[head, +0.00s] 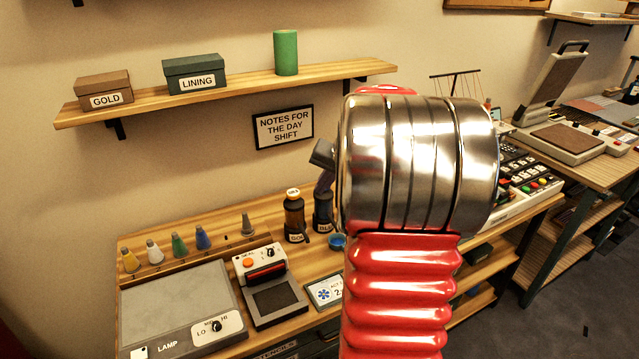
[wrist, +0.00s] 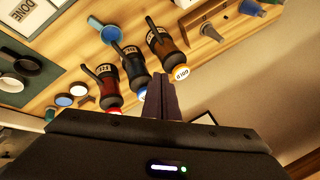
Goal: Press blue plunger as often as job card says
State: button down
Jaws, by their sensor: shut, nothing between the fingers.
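The blue bottle (head: 323,209) stands on the wooden bench beside the gold bottle (head: 294,218), partly hidden by my arm. In the wrist view, the blue bottle (wrist: 133,69) stands between a red bottle (wrist: 107,87) and the gold one (wrist: 164,47); its blue plunger (wrist: 142,93) shows at its end. My gripper (wrist: 164,79) is shut and empty, its tips close to the blue and gold plungers; I cannot tell whether they touch. A small white-and-blue card (head: 324,291), perhaps the job card, is partly covered by my arm; its text is mostly unreadable.
A sealer-like device (head: 268,284) and a lamp panel (head: 176,308) lie on the bench's left. Several coloured cones (head: 178,244) stand behind them. A small blue cup (head: 337,242) is near the bottles. A shelf (head: 230,92) hangs above.

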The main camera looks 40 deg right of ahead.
jog(key=w+d+r+t+h, duration=0.1)
jog(key=w+d+r+t, duration=0.1)
jog(key=w+d+r, duration=0.4)
jog(key=shift+d+r+t, duration=0.2)
jog(key=shift+d+t, duration=0.2)
jog(key=shift+d, duration=0.55)
jog(key=shift+f, duration=0.1)
jog(key=shift+f, duration=4.3)
jog(key=shift+f, duration=0.15)
jog(key=shift+f, duration=0.25)
